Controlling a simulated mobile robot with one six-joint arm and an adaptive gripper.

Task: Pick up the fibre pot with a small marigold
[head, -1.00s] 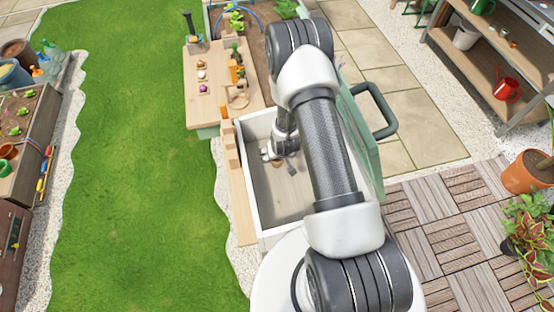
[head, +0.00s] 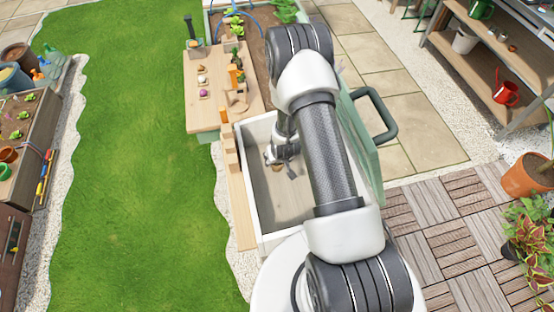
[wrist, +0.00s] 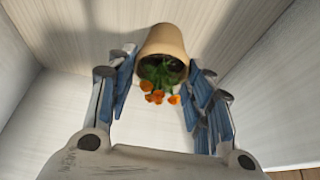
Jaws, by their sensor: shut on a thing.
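The fibre pot (wrist: 163,40) is tan, with a small marigold (wrist: 160,90) of green leaves and several orange blooms. In the wrist view the pot sits between the fingertips of my gripper (wrist: 160,62), its mouth and flowers facing my palm. My gripper is shut on the pot. In the head view my gripper (head: 280,158) is inside the white-walled box (head: 262,224), low over its pale floor; the pot is mostly hidden there by gripper and arm. I cannot tell whether the pot touches the floor.
White walls surround my gripper closely. A green lid with a dark handle (head: 384,112) stands along the box's right side, beside my arm. A wooden table (head: 205,118) with small items stands beyond. Grass (head: 130,180) lies open at left.

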